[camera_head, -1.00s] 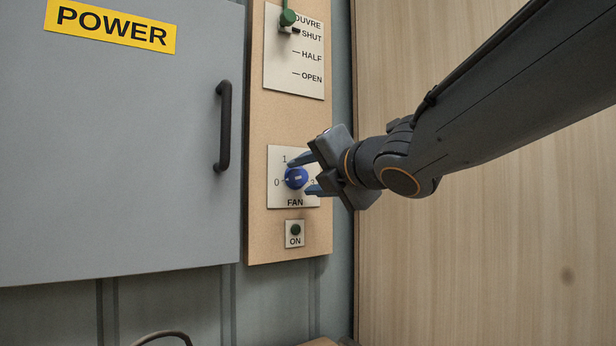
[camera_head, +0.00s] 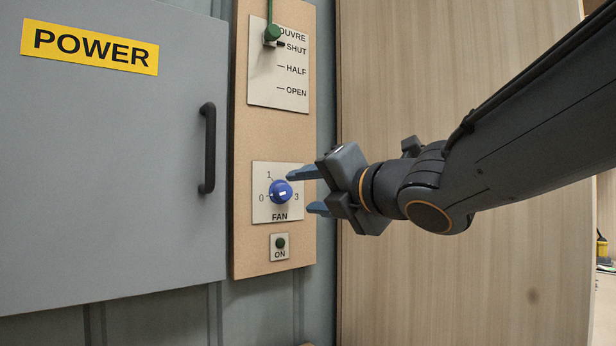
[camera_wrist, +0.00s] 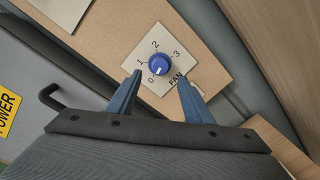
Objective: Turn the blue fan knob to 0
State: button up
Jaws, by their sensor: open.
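The blue fan knob (camera_head: 280,192) sits on a white plate (camera_head: 263,213) marked FAN with numbers around it. In the wrist view the knob (camera_wrist: 159,64) lies ahead, and its pale mark is on the side near the 0, seeming to point at or close to it. My gripper (camera_head: 302,191) is open and empty, to the right of the knob in the head view and drawn back from the plate. In the wrist view its two blue fingers (camera_wrist: 160,80) are spread, with the knob beyond and between their tips, apart from them.
A louvre plate (camera_head: 288,85) with a green-knobbed lever (camera_head: 271,33) is above. A green ON button (camera_head: 280,243) is just below. A grey POWER cabinet (camera_head: 110,170) with a black handle (camera_head: 208,148) stands left. A wooden panel (camera_head: 400,290) is at right.

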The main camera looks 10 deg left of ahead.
jog(key=shift+s+d+p, duration=0.4)
jog(key=shift+d+p, duration=0.1)
jog(key=shift+p, duration=0.55)
